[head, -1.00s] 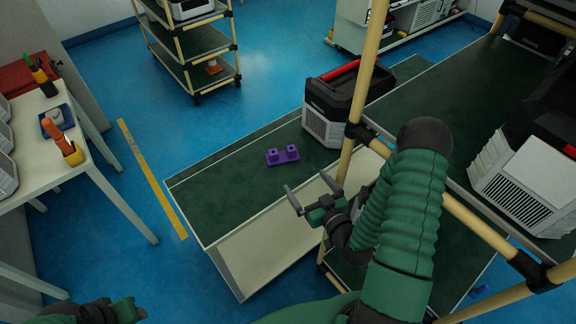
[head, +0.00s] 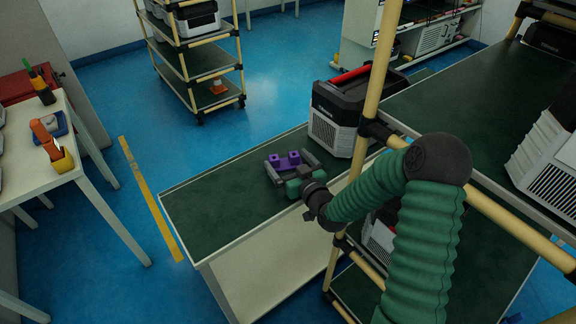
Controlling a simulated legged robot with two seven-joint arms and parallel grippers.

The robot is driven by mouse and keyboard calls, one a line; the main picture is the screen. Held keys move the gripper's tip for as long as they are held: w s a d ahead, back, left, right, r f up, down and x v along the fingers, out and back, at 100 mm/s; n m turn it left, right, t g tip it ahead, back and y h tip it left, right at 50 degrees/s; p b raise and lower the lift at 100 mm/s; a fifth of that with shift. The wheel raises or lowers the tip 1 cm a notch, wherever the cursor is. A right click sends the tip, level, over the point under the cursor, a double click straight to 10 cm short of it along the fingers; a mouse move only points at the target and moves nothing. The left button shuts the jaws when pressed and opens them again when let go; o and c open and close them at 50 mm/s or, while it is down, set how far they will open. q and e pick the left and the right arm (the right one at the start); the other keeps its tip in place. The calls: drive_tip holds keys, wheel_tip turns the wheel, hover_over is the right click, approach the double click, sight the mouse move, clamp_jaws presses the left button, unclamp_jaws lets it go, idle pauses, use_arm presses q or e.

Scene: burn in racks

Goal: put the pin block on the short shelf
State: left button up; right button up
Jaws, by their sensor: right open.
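The purple pin block (head: 284,163) sits upright on the green top of the low bench (head: 215,199), near the black and white device. My right gripper (head: 289,158) is open, with its two fingers reaching along either side of the block. I cannot tell whether the fingers touch it. The gripper body hides part of the block's near side. My left gripper is out of view. Which surface is the short shelf is not clear; a shelf cart (head: 209,98) stands at the back.
A black and white device (head: 338,126) with a red handle stands on the bench right of the block. A tan rack post (head: 375,75) rises close to my right arm. A white table (head: 30,150) with tools is at the left.

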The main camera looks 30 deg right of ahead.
drive_tip(key=shift+w+a, duration=0.25)
drive_tip(key=shift+a, duration=0.1)
drive_tip(key=shift+c, duration=0.2)
drive_tip(key=shift+d+f, duration=0.15)
drive_tip(key=shift+d, duration=0.1)
drive_tip(key=c, duration=1.4)
